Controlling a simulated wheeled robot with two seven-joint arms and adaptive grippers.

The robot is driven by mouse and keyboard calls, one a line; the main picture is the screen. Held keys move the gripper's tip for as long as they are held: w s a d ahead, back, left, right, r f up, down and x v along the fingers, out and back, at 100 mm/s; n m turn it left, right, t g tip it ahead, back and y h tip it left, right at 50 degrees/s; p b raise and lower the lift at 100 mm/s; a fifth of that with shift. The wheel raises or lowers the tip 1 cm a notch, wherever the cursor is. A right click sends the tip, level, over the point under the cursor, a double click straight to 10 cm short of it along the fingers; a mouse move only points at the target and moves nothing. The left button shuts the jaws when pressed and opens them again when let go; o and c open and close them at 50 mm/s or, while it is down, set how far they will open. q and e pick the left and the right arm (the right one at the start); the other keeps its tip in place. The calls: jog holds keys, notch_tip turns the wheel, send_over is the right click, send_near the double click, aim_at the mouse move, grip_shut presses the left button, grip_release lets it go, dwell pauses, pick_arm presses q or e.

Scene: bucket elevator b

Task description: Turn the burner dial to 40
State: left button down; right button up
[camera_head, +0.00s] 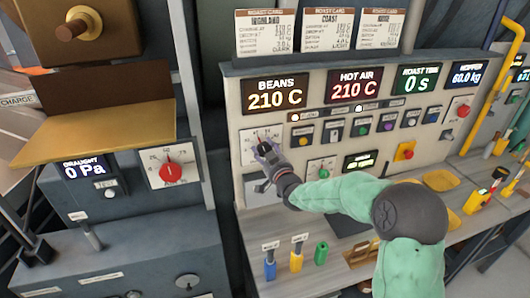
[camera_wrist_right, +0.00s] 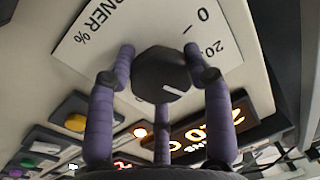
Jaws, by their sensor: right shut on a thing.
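The burner dial (camera_wrist_right: 162,74) is a dark round knob with a short white line on its face. It sits on a white plate (camera_wrist_right: 92,35) lettered "BURNER %", where the marks 0 and 20 show. The line's exact reading is hard to tell. My right gripper (camera_wrist_right: 165,75) has its purple fingers closed around the knob. In the head view my right gripper (camera_head: 268,151) reaches the dial's white scale plate (camera_head: 247,141) below the BEANS display, and hides much of the knob. My left gripper is not in view.
Displays above read BEANS 210 C (camera_head: 275,92) and HOT AIR 210 C (camera_head: 353,84). A row of small buttons (camera_head: 332,133) lies right of the dial. Blue and yellow handles (camera_head: 296,260) stand on the ledge. A red dial (camera_head: 171,171) is left.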

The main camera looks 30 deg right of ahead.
jog(key=o, duration=1.1)
jog(key=shift+f, duration=0.25)
jog(key=shift+o, duration=0.2)
jog(key=shift+s+r, duration=0.1)
jog(key=shift+s, duration=0.2)
jog(key=s+a, duration=0.1)
jog(key=s, duration=1)
jog(key=shift+s+a, duration=0.2)
jog(key=shift+a, duration=0.2)
